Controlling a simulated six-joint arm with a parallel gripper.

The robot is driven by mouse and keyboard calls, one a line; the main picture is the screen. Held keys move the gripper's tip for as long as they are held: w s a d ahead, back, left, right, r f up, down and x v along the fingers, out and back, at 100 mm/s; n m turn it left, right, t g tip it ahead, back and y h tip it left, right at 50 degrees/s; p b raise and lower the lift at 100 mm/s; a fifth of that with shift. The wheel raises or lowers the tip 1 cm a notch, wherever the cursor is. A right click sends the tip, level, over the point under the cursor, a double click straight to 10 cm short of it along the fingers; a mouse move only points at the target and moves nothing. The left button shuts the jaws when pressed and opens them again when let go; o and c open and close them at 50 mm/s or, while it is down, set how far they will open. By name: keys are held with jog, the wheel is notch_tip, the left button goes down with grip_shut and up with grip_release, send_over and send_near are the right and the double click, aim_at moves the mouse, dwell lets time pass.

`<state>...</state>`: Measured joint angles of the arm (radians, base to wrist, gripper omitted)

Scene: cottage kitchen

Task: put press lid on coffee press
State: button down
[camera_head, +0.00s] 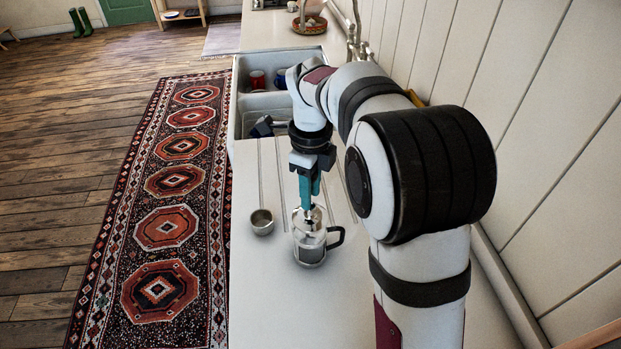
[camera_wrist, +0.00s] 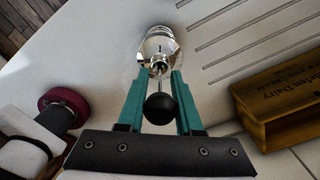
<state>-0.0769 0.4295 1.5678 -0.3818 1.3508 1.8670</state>
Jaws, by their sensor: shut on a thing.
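The coffee press (camera_head: 311,251) is a clear glass jug with a dark handle. It stands upright on the pale counter, just below my gripper (camera_head: 310,192). My gripper's teal fingers point down and are shut on the press lid (camera_head: 311,216), a metal piece with a thin rod and black knob. In the wrist view the lid's black knob (camera_wrist: 160,108) lies between the fingers (camera_wrist: 157,80), with the shiny lid beyond the fingertips. The glass press (camera_wrist: 157,38) shows behind it. The lid overlaps the press's top in the head view; I cannot tell whether it sits on the rim.
A small metal cup (camera_head: 262,222) stands left of the press. The sink (camera_head: 242,112) behind holds a red mug (camera_head: 257,80), a blue mug (camera_head: 281,78) and dark items. A wooden crate (camera_wrist: 283,108) is at right in the wrist view. The counter in front is clear.

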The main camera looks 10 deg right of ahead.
jog(key=shift+f, duration=0.6)
jog(key=shift+f, duration=0.6)
dwell(0.7)
jog(key=c, duration=0.8)
grip_release()
jog(key=shift+c, duration=0.2)
jog(key=shift+r, duration=5.5)
jog(key=s+f+n+y, duration=0.1)
jog(key=s+f+n, duration=0.2)
jog(key=s+n, duration=0.6)
jog(key=s+f+n, duration=0.4)
jog(key=s+n, duration=0.6)
jog(key=s, duration=1)
jog(key=shift+f+y, duration=0.25)
jog(key=shift+y, duration=0.15)
